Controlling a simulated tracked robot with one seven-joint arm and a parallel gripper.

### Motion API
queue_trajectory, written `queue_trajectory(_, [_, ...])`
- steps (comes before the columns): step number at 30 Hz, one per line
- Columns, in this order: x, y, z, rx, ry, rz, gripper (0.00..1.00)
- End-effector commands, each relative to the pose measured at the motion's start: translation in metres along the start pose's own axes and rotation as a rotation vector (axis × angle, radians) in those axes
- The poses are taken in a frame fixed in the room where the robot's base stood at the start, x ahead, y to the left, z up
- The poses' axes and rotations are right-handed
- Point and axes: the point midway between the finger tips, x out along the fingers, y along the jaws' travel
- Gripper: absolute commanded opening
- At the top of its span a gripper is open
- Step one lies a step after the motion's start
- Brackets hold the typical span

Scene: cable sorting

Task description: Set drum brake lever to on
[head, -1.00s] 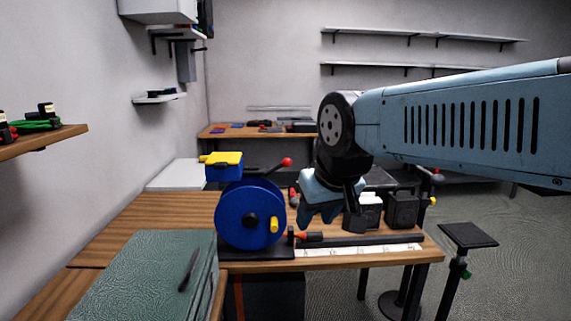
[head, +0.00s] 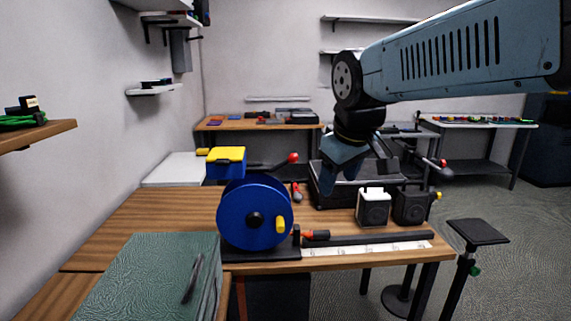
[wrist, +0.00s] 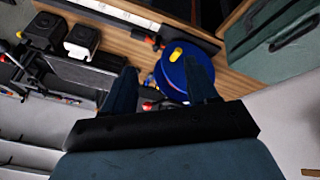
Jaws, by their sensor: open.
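The blue drum (head: 237,222) stands on a black base on the wooden bench, with a yellow crank knob (head: 281,225) on its face. A black lever with a red knob (head: 293,158) sticks out to the right near the drum's top. A red-orange piece (head: 315,234) sits low beside the base; I cannot tell which is the brake lever. My gripper (head: 352,174) is open and empty, in the air right of the drum and the red knob. In the wrist view the drum (wrist: 176,76) shows between and behind the fingers (wrist: 162,70); a red knob (wrist: 148,106) lies near them.
A white-topped block (head: 374,208) and a black block (head: 411,208) stand on the bench right of the drum. A black bin (head: 322,190) is behind them. A green case (head: 150,275) is at front left. A white ruled strip (head: 365,248) runs along the front edge.

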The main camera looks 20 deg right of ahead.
Motion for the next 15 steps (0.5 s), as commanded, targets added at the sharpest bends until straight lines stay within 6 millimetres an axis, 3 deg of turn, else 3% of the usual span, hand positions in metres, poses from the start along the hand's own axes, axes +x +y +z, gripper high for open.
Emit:
queue_trajectory(8, [0.009,0.029,-0.090,-0.527,-0.102,0.029,0.58])
queue_trajectory(15, [0.033,0.050,-0.164,-0.978,-0.190,0.015,0.58])
